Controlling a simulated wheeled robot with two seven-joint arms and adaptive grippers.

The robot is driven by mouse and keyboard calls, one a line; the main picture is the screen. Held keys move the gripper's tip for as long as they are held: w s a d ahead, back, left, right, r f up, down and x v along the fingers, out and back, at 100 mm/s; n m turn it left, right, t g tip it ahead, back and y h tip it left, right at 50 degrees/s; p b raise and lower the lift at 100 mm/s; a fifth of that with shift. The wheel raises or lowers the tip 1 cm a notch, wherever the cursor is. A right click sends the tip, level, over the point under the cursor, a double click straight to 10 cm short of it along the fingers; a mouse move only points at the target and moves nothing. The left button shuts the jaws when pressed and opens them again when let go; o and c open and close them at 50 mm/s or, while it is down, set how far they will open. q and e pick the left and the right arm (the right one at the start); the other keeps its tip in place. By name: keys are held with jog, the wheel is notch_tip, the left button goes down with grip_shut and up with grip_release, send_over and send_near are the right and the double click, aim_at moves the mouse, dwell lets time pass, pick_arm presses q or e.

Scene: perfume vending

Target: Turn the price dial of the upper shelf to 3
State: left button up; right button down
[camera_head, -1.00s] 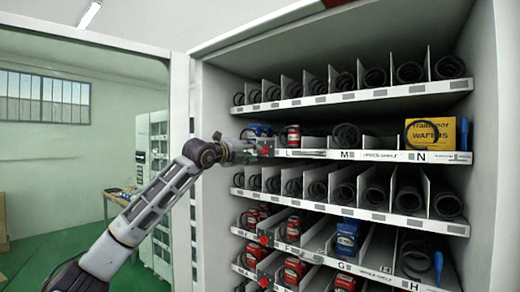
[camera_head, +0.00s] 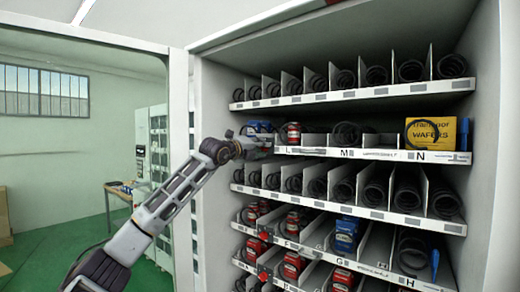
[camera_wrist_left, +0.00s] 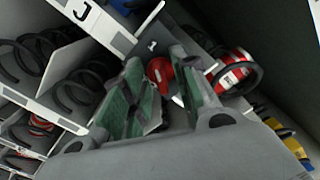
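The price dial (camera_wrist_left: 160,70) is a small red knob on the shelf rail in the left wrist view, with a printed "1" beside it. Its pointer setting is too small to read. My left gripper (camera_wrist_left: 158,60) has its two green-padded fingers on either side of the knob, apparently with a gap. In the head view the left gripper (camera_head: 262,144) is at the left end of the rail (camera_head: 400,155) marked L, M and N, and it hides the dial there. My right gripper is not in view.
Coil slots sit above and below this rail. A red can (camera_head: 293,134) stands behind it, close to my gripper, with a yellow wafers box (camera_head: 430,133) at the right. The cabinet's left wall (camera_head: 210,95) stands close to my left arm.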

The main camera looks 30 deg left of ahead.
pick_arm(q)
jog(key=c, duration=0.5)
